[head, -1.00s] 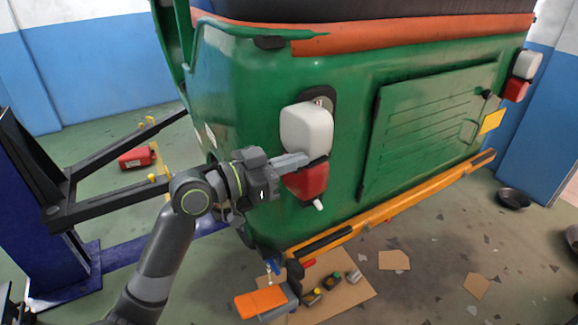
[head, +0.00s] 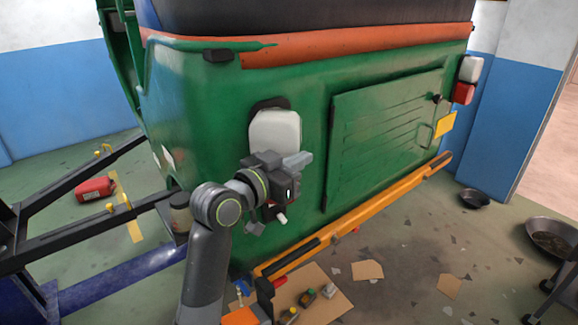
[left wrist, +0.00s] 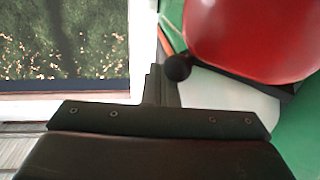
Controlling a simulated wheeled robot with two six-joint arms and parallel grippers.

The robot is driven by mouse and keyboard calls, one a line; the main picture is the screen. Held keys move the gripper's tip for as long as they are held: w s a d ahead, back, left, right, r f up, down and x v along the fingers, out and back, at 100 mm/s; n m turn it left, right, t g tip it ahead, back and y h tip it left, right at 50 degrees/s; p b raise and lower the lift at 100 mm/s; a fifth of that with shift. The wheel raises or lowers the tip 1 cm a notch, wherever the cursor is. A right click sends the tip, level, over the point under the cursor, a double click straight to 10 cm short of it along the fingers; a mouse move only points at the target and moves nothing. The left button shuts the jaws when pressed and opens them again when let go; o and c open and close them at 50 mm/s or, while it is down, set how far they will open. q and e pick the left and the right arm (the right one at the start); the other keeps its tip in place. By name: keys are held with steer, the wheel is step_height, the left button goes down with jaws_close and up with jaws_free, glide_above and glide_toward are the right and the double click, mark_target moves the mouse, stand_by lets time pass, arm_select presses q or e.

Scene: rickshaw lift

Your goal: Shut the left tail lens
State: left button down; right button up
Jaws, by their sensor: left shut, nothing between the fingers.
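The left tail lens is on the green rickshaw's rear corner. Its white upper part (head: 275,133) shows in the head view, with a dark backing plate (head: 268,104) above it. Most of its red lower part is hidden behind my left gripper (head: 303,160). The left gripper is shut and empty, its tips at the lens's lower right. Whether they touch it is unclear. In the left wrist view the red part (left wrist: 255,35) is large at the upper right, beside the shut fingers (left wrist: 157,85), with a pale surface below it. My right gripper is out of view.
The right tail lens (head: 467,78) is at the far corner. A ribbed rear panel (head: 385,130) lies between, above an orange bumper (head: 390,198). Lift arms (head: 75,235) and a red can (head: 95,189) are at left. Small parts lie on cardboard (head: 325,305) below.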

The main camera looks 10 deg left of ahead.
arm_select(q)
steer(key=w+d+n+t+y+p, duration=0.1)
steer(key=w+n+t+y+p, duration=0.1)
steer(key=w, duration=0.5)
steer(key=shift+d+n+y, duration=0.4)
steer(key=shift+n+y, duration=0.3)
steer(key=shift+y, duration=0.7)
steer(key=shift+w+y, duration=0.15)
steer(key=shift+y, duration=0.15)
steer(key=shift+w+n+t+y, duration=0.2)
steer(key=shift+n+t+y, duration=0.1)
steer(key=shift+n, duration=0.1)
steer(key=shift+r, duration=0.15)
